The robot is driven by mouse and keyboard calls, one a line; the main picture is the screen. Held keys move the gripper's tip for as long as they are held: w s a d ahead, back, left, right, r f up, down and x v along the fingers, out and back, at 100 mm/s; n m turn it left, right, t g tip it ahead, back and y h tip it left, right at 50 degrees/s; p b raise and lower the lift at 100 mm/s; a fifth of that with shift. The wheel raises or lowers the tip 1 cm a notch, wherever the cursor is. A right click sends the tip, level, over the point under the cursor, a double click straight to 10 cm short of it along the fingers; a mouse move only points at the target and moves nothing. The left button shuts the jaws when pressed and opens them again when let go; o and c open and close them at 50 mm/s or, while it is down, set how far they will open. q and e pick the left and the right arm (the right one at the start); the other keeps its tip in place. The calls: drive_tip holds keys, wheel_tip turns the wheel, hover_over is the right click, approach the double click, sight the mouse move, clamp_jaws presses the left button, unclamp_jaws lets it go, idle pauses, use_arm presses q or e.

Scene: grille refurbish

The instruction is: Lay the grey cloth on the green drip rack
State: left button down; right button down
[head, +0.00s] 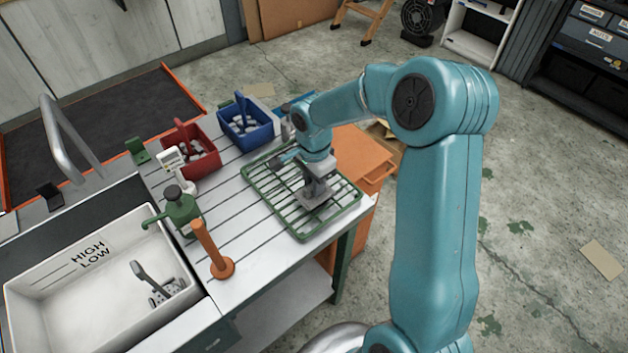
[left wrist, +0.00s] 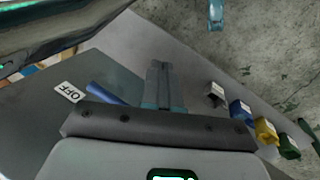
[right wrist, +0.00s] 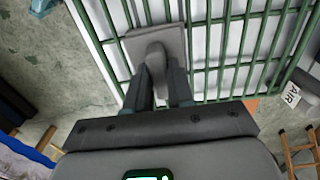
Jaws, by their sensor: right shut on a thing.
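The grey cloth (head: 314,194) is a small square pad with a raised middle, at the green drip rack (head: 303,238). In the right wrist view the cloth (right wrist: 171,42) lies over the green bars of the rack (right wrist: 230,45), near its edge. My right gripper (right wrist: 158,80) is shut on the cloth's raised middle. In the head view the right gripper (head: 318,172) points down over the rack. Whether the cloth's underside touches the bars is hard to tell. My left gripper (left wrist: 159,68) is shut and empty, above a grey surface, away from the rack.
A red bin (head: 204,168) and a blue bin (head: 262,132) stand behind the rack. A green pump bottle (head: 181,208), an upright orange post (head: 206,245) and a white sink (head: 70,300) are left of it. An orange cabinet (head: 355,155) stands beyond the bench's right edge.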

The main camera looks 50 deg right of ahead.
drive_tip(key=shift+f, duration=0.15)
drive_tip(key=c, duration=1)
unclamp_jaws()
drive_tip(key=shift+r, duration=0.45)
wheel_tip(320, 180, up, 12)
drive_tip(key=shift+f, duration=0.2)
drive_tip(key=shift+s, duration=0.15)
